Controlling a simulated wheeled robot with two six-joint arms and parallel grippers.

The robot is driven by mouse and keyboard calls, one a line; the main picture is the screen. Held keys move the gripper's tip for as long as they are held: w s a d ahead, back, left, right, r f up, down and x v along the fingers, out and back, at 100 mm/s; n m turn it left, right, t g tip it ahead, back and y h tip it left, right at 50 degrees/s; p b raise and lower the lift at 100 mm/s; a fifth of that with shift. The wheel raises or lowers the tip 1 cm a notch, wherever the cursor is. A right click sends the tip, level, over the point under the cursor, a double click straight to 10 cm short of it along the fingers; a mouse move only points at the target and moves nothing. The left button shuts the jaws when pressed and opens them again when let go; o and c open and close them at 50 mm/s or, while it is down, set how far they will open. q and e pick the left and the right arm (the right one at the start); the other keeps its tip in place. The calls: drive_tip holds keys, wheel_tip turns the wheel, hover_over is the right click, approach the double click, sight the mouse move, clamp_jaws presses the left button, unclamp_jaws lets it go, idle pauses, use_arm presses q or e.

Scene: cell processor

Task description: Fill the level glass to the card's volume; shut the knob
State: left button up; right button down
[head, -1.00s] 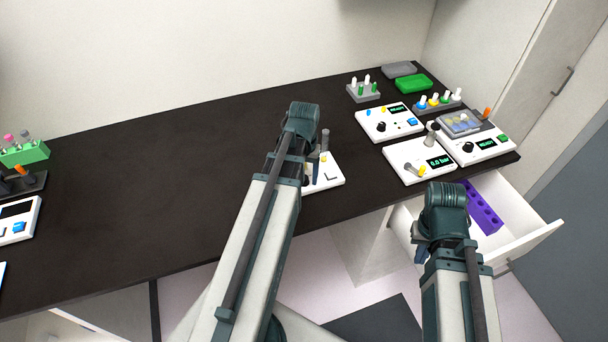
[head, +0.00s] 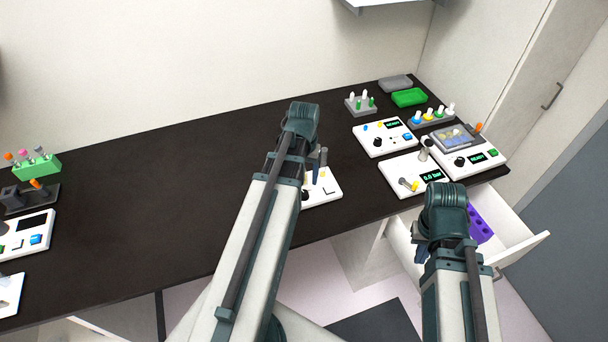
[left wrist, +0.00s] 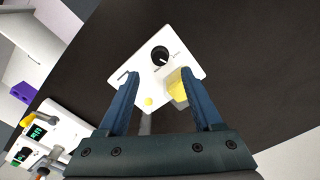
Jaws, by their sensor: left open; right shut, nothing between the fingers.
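A white panel (head: 322,188) stands on the black bench by its front edge, partly hidden by my left arm in the head view. No card is readable. My right gripper (head: 425,250) is shut and empty, near the open drawer.
To the right are a white "0.0 bar" device (head: 398,176), other devices, racks and a green tray (head: 409,97). An open drawer (head: 520,250) holds a purple rack (head: 480,225). A green tube rack (head: 38,166) stands far left. The bench's middle left is clear.

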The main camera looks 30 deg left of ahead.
use_arm(q)
wheel_tip(320, 180, up, 6)
drive_tip(key=p, duration=0.5)
drive_tip(key=shift+r, duration=0.15)
use_arm(e)
wheel_tip(320, 180, up, 6)
drive_tip(key=shift+r, duration=0.15)
use_arm(q)
drive_tip(key=s+d+f+m+b, duration=0.2)
drive_tip(key=d+f+b, duration=0.1)
drive_tip(key=d, duration=0.5)
drive_tip(key=s+d+f+m+b, duration=0.2)
drive_tip(key=s+d+f+b, duration=0.1)
drive_tip(key=d, duration=0.6)
drive_tip(key=s+d+f+m+y+b, duration=0.1)
drive_tip(key=s+d+f+m+b, duration=0.1)
drive_tip(key=d, duration=0.6)
wheel_tip(320, 180, down, 2)
drive_tip(key=shift+s+d+f+m+b, duration=0.15)
drive_tip(key=shift+s+d+m+b, duration=0.15)
drive_tip(key=shift+s+b, duration=0.6)
use_arm(e)
wheel_tip(320, 180, down, 10)
drive_tip(key=shift+f, duration=0.2)
use_arm(q)
drive_tip(key=shift+w, duration=0.3)
idle(2.1)
